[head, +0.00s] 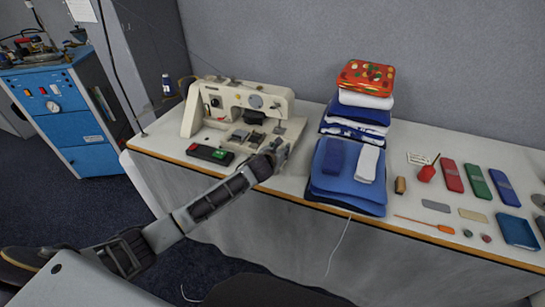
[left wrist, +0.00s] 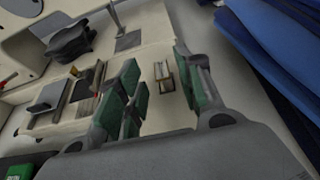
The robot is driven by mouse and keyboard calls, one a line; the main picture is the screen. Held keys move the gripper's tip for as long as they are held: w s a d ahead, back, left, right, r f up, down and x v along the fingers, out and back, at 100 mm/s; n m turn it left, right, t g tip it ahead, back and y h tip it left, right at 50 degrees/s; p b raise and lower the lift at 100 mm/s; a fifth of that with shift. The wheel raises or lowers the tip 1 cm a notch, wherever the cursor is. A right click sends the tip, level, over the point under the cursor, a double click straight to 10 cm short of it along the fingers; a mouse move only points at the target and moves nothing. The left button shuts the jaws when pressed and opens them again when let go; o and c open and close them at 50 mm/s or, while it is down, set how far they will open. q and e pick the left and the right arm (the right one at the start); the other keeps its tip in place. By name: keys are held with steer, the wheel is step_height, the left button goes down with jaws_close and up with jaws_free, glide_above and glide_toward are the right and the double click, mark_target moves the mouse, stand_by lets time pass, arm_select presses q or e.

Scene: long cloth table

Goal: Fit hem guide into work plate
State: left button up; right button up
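The cream sewing machine (head: 240,103) stands at the left of the table. My left gripper (head: 274,152) is at the front right of its bed. In the left wrist view the green-padded fingers (left wrist: 161,90) are apart, with gaps visible on both sides. Between them, a small metal and brown piece (left wrist: 164,77) shows on the pale plate (left wrist: 160,28); I cannot tell whether it is the hem guide or a fitting of the plate. The fingers do not visibly touch it. Other dark and metal fittings (left wrist: 84,84) lie to its left. My right gripper is not in view.
A tall stack of folded cloth (head: 350,165) stands close to the right of my left gripper. A black tray with red and green parts (head: 210,154) lies in front of the machine. Several small tools and coloured cases (head: 452,177) lie farther right.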

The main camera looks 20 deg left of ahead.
arm_select(q)
steer(key=shift+v, duration=2)
steer(key=v, duration=0.6)
steer(key=shift+s+p, duration=0.25)
steer(key=shift+p, duration=0.1)
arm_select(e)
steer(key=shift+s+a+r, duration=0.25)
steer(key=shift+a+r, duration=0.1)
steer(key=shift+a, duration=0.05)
arm_select(q)
steer(key=shift+r, duration=0.15)
